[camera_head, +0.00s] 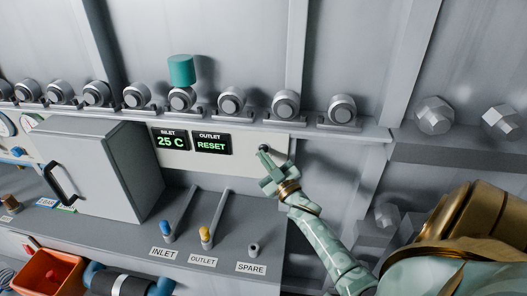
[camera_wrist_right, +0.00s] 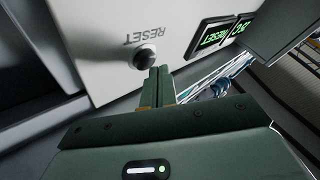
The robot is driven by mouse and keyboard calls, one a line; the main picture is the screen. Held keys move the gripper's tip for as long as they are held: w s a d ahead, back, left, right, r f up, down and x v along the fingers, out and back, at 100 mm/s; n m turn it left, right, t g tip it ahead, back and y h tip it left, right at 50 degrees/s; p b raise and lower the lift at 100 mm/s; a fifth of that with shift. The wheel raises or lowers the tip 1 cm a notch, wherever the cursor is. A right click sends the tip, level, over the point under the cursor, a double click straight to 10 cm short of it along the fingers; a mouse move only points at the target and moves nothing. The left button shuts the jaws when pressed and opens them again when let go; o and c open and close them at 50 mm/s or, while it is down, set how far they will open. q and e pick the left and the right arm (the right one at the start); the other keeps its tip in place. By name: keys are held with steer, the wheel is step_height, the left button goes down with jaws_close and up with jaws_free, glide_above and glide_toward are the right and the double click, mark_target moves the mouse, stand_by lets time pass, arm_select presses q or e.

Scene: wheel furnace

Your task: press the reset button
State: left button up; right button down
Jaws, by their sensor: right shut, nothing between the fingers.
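The reset button is a dark round knob on the pale panel. In the right wrist view the button (camera_wrist_right: 145,59) sits below an upside-down "RESET" label (camera_wrist_right: 146,34). In the head view the button (camera_head: 263,149) shows just above my right fingertips. My right gripper (camera_head: 268,168) is shut and empty. In the right wrist view its closed fingers (camera_wrist_right: 159,82) end right beside the button. I cannot tell whether they touch it. My left gripper is not in view.
The outlet display (camera_head: 211,144) reads RESET and the inlet display (camera_head: 170,142) reads 25 C. A grey box with a black handle (camera_head: 64,183) stands left. Below are the blue inlet lever (camera_head: 166,230), yellow outlet lever (camera_head: 205,235) and spare stub (camera_head: 253,249). A pipe ledge runs above.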

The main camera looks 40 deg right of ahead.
steer(key=shift+w+d, duration=0.25)
steer(key=shift+d, duration=0.05)
stand_by(0.7)
steer(key=shift+s+a+p, duration=0.3)
steer(key=shift+s+a, duration=0.25)
steer(key=shift+a, duration=0.15)
steer(key=s+a+p, duration=0.1)
steer(key=s+a, duration=0.1)
steer(key=s+a+p, duration=0.1)
steer(key=a, duration=0.1)
steer(key=shift+s+a, duration=0.3)
steer(key=shift+s, duration=0.05)
stand_by(0.8)
